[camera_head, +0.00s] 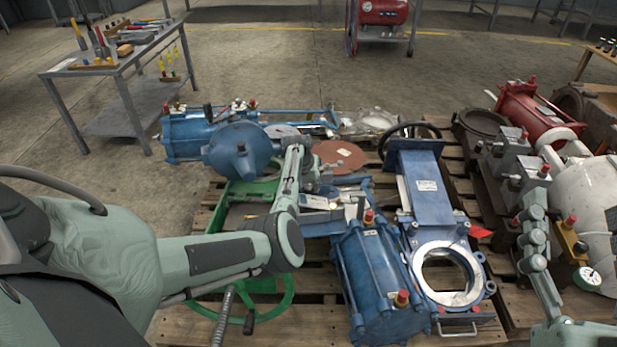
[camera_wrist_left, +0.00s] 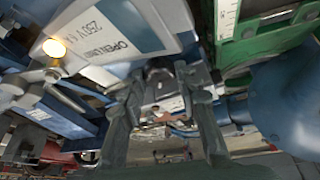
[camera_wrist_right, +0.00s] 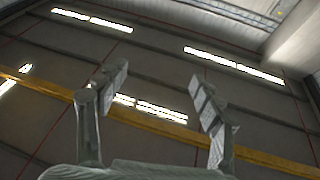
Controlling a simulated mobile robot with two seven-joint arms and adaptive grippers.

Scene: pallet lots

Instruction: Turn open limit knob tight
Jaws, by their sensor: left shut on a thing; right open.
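A pale box with a label reading "OPEN LIMI..." and "230 V" (camera_wrist_left: 112,30) is close by in the left wrist view. In the head view a pale labelled box (camera_head: 314,202) lies on the valve assembly near the pallet's middle. My left gripper (camera_wrist_left: 163,82) is shut on a small dark part beside the label, which I take to be the open limit knob; the fingers hide most of it. In the head view my left gripper (camera_head: 312,180) reaches over that box. My right gripper (camera_wrist_right: 158,78) is open and empty, pointing up at the ceiling.
A blue gate valve (camera_head: 425,195) and a blue cylinder (camera_head: 375,272) lie right of the left gripper. A green handwheel (camera_head: 283,300) is below it. A blue actuator (camera_head: 187,136) lies behind. A tool table (camera_head: 110,66) stands at the back left.

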